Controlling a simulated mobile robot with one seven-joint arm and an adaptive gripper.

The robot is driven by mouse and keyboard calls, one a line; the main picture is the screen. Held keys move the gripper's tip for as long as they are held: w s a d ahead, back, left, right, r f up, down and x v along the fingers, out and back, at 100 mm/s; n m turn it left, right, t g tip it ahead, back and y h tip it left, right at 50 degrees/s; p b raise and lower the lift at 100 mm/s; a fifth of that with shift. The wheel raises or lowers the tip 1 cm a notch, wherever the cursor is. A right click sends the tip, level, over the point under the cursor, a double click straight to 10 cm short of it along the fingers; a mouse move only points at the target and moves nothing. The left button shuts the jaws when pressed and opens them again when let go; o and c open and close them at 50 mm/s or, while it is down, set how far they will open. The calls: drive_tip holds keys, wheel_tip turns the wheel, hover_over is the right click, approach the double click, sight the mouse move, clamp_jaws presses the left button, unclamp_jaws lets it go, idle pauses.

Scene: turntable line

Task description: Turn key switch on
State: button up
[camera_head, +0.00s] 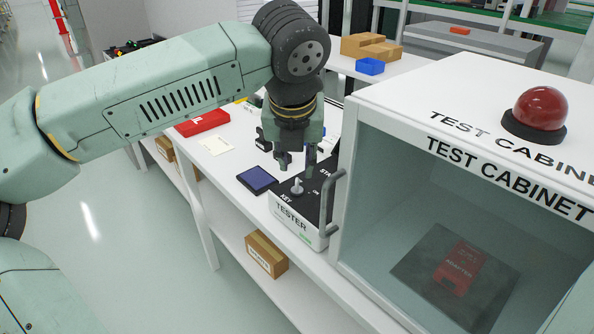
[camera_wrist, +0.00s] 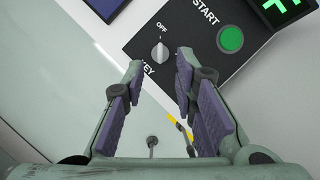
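The key switch is a pale grey knob (camera_head: 297,187) on the black top of the white tester box (camera_head: 297,231). In the wrist view the knob (camera_wrist: 160,51) has its pointer toward the OFF mark, with KEY printed below it. My gripper (camera_head: 297,166) is over the tester with its fingers pointing down. In the wrist view my gripper (camera_wrist: 160,72) is open and empty. The knob shows just beyond the fingertips, roughly between them, with no visible contact. A green START button (camera_wrist: 230,39) and part of a green-lit display (camera_wrist: 285,8) are on the same panel.
The white test cabinet (camera_head: 400,95) stands close on the right; its grey handle (camera_head: 328,205) is near the tester. A dark blue pad (camera_head: 257,179) lies left of the tester. A red box (camera_head: 202,122) is farther back on the bench. A carton (camera_head: 266,255) is on the lower shelf.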

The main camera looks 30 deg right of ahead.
sight(297, 179)
drive_tip(key=x, duration=0.6)
drive_tip(key=shift+p, duration=0.35)
drive_tip(key=shift+c, duration=0.2)
clamp_jaws()
